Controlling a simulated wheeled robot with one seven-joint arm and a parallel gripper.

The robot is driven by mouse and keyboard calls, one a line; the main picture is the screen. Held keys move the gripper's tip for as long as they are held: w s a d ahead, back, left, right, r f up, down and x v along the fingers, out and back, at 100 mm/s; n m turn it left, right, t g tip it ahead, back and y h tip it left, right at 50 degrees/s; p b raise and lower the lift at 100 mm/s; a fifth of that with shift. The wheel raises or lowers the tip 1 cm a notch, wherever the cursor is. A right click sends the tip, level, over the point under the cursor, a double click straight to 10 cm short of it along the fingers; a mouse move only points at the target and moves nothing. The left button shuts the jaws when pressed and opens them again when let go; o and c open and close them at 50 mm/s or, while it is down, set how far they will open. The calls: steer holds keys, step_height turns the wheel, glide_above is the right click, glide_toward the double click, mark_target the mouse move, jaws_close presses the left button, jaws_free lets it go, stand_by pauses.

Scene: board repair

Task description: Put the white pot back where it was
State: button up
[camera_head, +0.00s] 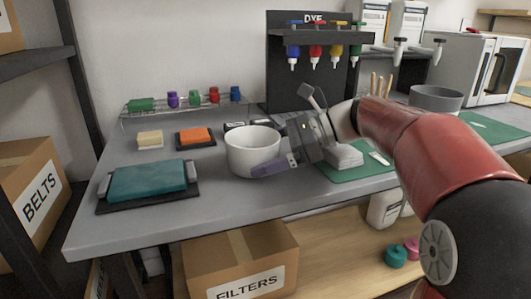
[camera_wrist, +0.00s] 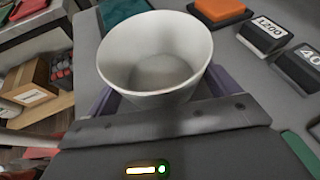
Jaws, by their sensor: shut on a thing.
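The white pot (camera_head: 252,152) is upright and empty over the front middle of the grey table (camera_head: 220,215) in the head view. My gripper (camera_head: 272,165) reaches it from the right and is shut on it, with a purple-grey finger along its lower front side. In the wrist view the white pot (camera_wrist: 157,55) fills the upper middle, with my gripper (camera_wrist: 155,100) gripping its sides and the finger tips hidden behind it. I cannot tell whether the pot's base touches the table.
A teal block on a dark tray (camera_head: 148,187) lies to the left. An orange block (camera_head: 195,135) and a cream block (camera_head: 150,139) lie behind it. A bottle rack (camera_head: 185,103) and a dye stand (camera_head: 310,70) stand at the back. A green mat (camera_head: 350,172) lies right. Bare table lies in front.

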steer(key=o, duration=0.9)
steer(key=shift+f, duration=0.1)
steer(key=shift+d+r, duration=0.2)
steer(key=shift+r, duration=0.05)
steer(key=p+v, duration=0.2)
steer(key=v, duration=0.9)
steer(key=shift+d+r+p, duration=0.1)
steer(key=shift+d+p, duration=0.2)
